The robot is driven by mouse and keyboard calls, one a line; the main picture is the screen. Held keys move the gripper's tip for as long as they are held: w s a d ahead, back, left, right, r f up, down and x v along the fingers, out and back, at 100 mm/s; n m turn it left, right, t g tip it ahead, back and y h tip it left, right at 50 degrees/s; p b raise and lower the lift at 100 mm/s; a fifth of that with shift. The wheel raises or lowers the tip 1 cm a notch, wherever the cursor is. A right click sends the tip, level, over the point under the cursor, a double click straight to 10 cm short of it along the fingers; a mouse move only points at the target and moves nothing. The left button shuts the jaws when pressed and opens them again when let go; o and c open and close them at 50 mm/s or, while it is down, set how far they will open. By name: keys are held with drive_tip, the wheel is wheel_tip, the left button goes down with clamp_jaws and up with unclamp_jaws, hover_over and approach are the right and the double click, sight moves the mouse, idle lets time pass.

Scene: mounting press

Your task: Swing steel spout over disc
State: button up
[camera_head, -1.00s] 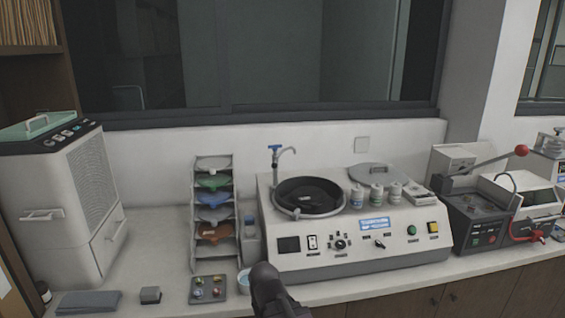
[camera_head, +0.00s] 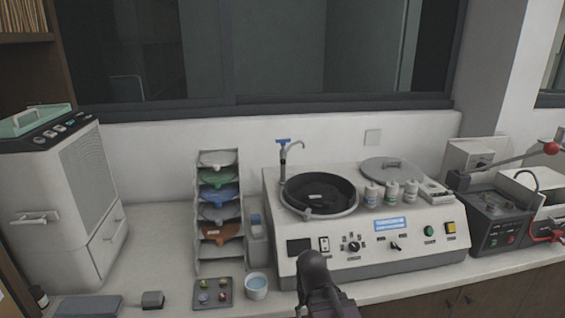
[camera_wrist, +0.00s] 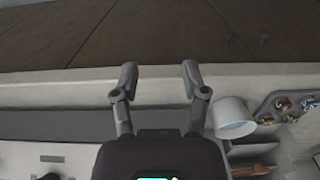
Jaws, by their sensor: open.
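The steel spout (camera_head: 284,160) with a blue handle rises at the back left of the polishing machine (camera_head: 345,262). Its curved end bends to the right at the back rim of the bowl. The black disc (camera_head: 318,193) lies in the round bowl in the machine's top. In the head view my arm is in front of the machine at the bottom, and its fingertips cannot be made out there. In the wrist view my gripper (camera_wrist: 158,80) has its two fingers apart with nothing between them, near the counter's front edge. The spout is not in the wrist view.
Several small bottles (camera_head: 391,192) and a round lid (camera_head: 392,170) stand right of the bowl. A white cup (camera_head: 257,287) and a tray of small pieces (camera_head: 212,293) are left of my arm. A rack of coloured discs (camera_head: 218,205) stands left. A red-knobbed lever machine is right.

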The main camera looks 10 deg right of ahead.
drive_tip(key=shift+o, duration=0.4)
drive_tip(key=w+a+r+m+t+y+p, duration=0.1)
drive_tip(key=w+a+r+m+t+y, duration=0.15)
drive_tip(key=w, duration=0.25)
drive_tip(key=w+a+r+m+t+y+p, duration=0.2)
drive_tip(key=w+a+r+m, duration=0.1)
drive_tip(key=w, duration=0.3)
drive_tip(key=w+r+m+t+y+p, duration=0.1)
drive_tip(key=w+r+m+t, duration=0.2)
drive_tip(key=w+r+m, duration=0.2)
drive_tip(key=w+d+r+m+t+y+p, duration=0.1)
drive_tip(key=w+r+m+t, duration=0.2)
drive_tip(key=w+r+m, duration=0.2)
drive_tip(key=w+r+m+t+y+p, duration=0.1)
drive_tip(key=w+r+m+t, duration=0.2)
drive_tip(key=w+r+m, duration=0.2)
drive_tip(key=shift+d+r+p, duration=0.3)
drive_tip(key=shift+d+r, duration=0.05)
drive_tip(key=shift+d, duration=0.05)
drive_tip(key=w+d+r+m+t+h+p, duration=0.1)
drive_tip(key=w+d+r+m+t+h, duration=0.3)
drive_tip(key=m, duration=0.7)
drive_tip(key=d+r, duration=0.1)
drive_tip(key=d, duration=0.1)
drive_tip(key=shift+w+d+r+p, duration=0.3)
drive_tip(key=shift+w+d, duration=0.05)
drive_tip(key=shift+d, duration=0.05)
drive_tip(key=shift+w, duration=0.15)
